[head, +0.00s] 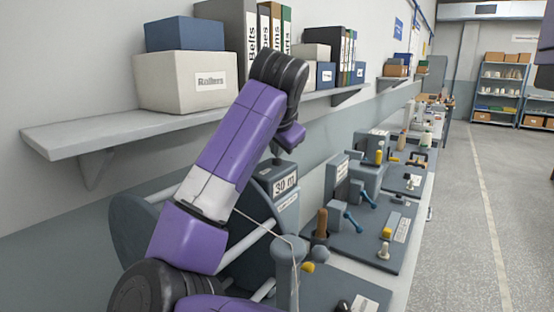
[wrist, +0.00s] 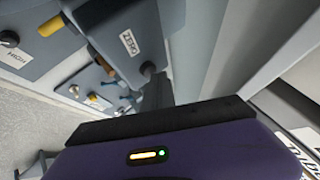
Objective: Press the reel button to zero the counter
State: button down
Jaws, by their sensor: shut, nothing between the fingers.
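The counter (head: 281,172) is a grey box on the reel stand, with a display that reads about "30 m". In the wrist view its dark housing (wrist: 105,22) carries a white label reading "ZERO" (wrist: 129,43). A small grey round button (wrist: 148,68) sits by that label. My gripper (wrist: 158,92) is shut and empty, its dark fingers pointing toward the button. The fingertips look close to the button; I cannot tell whether they touch it. In the head view my purple arm hides part of the reel (head: 131,232), and the fingertips are hard to make out above the counter.
A wall shelf (head: 95,133) with boxes and binders runs above and behind my arm. Right of the counter, the bench holds panels with blue levers (head: 352,221), a brown handle (head: 321,224) and yellow knobs. A strand (head: 262,226) runs near the reel. The floor aisle at right is clear.

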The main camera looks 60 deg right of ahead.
aim_at(277, 161)
jog(key=shift+f, duration=0.25)
dwell(0.3)
jog(key=shift+r+p, duration=0.85)
jog(key=shift+r, duration=0.15)
notch_tip(277, 161, up, 5)
jog(key=p, duration=0.4)
dwell(0.9)
